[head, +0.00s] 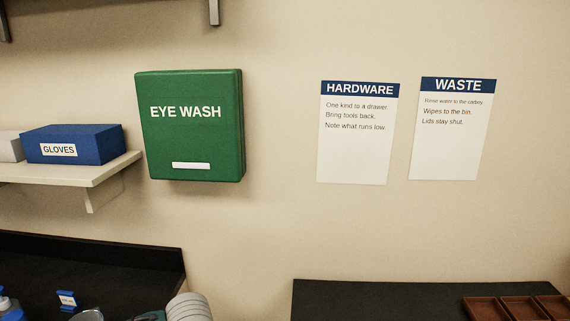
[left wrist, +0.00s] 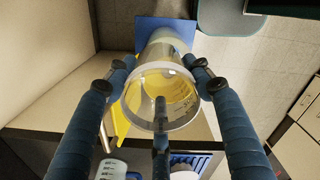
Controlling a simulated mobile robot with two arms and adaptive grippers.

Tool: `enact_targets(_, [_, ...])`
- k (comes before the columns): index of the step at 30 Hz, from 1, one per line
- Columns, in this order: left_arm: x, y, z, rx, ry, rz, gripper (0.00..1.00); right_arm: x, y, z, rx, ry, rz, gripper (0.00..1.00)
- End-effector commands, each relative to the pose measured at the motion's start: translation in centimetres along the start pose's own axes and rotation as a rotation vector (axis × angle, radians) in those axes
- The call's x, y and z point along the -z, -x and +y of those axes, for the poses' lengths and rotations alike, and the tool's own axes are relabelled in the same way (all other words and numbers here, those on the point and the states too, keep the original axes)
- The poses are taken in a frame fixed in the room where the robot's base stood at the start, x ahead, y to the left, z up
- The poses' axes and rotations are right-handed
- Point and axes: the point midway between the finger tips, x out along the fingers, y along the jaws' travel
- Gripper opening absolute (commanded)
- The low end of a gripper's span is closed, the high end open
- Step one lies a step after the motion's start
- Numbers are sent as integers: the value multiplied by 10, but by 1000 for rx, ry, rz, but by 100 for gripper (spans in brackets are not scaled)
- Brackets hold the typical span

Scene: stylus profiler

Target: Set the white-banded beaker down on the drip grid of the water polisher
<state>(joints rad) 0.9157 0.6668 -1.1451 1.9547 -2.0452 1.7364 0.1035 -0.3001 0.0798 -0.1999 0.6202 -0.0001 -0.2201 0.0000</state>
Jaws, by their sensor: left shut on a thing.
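My left gripper (left wrist: 160,90) shows in the left wrist view, its dark blue fingers closed around a clear beaker (left wrist: 183,103). The beaker's round end faces the camera, with a pale band around it. Yellow shows through its wall, and I cannot tell whether that is inside or behind. The water polisher and its drip grid cannot be made out in either view. My right gripper is in neither view.
Beyond the beaker lies a blue panel (left wrist: 150,28). Below are a white graduated vessel (left wrist: 111,168) and a blue slatted rack (left wrist: 196,162). The head view faces a wall with a green eye wash box (head: 190,135), above dark benches (head: 400,298) and brown trays (head: 487,308).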

Motion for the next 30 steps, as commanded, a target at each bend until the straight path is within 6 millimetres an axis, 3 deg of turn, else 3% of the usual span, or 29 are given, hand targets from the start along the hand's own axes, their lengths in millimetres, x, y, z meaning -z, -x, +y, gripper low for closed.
enact_targets(1, [3, 1, 2, -6, -120, -1, 10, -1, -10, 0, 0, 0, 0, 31])
enact_targets(18, [48, 46, -12, -5, -1590, 2, 10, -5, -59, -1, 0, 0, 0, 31])
enact_targets(24, [62, 55, -20, -2, -1947, 0, 10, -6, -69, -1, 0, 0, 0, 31])
enact_targets(30, [68, 59, -23, -1, -2097, -3, 10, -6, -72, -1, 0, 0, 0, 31])
